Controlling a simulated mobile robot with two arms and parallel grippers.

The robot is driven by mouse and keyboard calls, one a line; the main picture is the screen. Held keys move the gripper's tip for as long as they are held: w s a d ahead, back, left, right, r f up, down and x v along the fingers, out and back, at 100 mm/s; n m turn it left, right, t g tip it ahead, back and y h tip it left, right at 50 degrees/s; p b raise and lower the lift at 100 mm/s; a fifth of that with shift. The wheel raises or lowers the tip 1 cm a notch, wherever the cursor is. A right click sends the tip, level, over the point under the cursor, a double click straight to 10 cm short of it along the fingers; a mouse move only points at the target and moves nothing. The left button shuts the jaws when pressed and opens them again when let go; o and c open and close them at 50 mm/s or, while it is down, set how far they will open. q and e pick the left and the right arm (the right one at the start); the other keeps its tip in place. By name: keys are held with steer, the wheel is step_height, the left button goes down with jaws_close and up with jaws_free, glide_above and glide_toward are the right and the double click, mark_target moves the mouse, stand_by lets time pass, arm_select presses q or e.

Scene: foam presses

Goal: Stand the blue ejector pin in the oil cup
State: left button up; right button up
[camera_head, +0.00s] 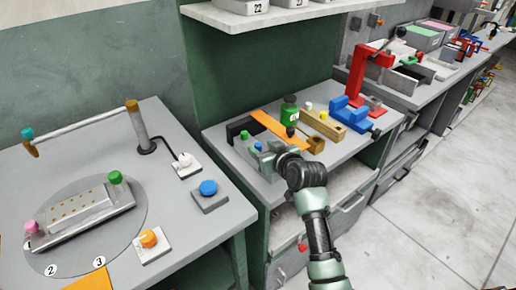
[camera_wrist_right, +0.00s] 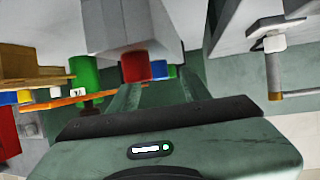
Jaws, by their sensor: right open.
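The blue ejector pin (camera_head: 258,146) shows as a small blue head on the middle bench, just behind my right gripper (camera_head: 268,158). Its blue head also shows in the right wrist view (camera_wrist_right: 158,69), between a red head (camera_wrist_right: 135,66) and a green head (camera_wrist_right: 172,71). These heads stand in a row at a grey block (camera_wrist_right: 125,25). My right gripper (camera_wrist_right: 158,92) is open, and the red head lies nearest between its fingers in the picture. I cannot tell whether they touch it. I cannot make out the oil cup for certain. My left gripper is out of view.
The left bench holds a round plate (camera_head: 85,258) and a blue button (camera_head: 208,187).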

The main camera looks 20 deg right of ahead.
steer(key=shift+w+f, duration=0.3)
steer(key=shift+w, duration=0.25)
steer(key=shift+a, duration=0.1)
jaws_close()
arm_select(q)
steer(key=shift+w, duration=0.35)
arm_select(e)
steer(key=shift+r, duration=0.15)
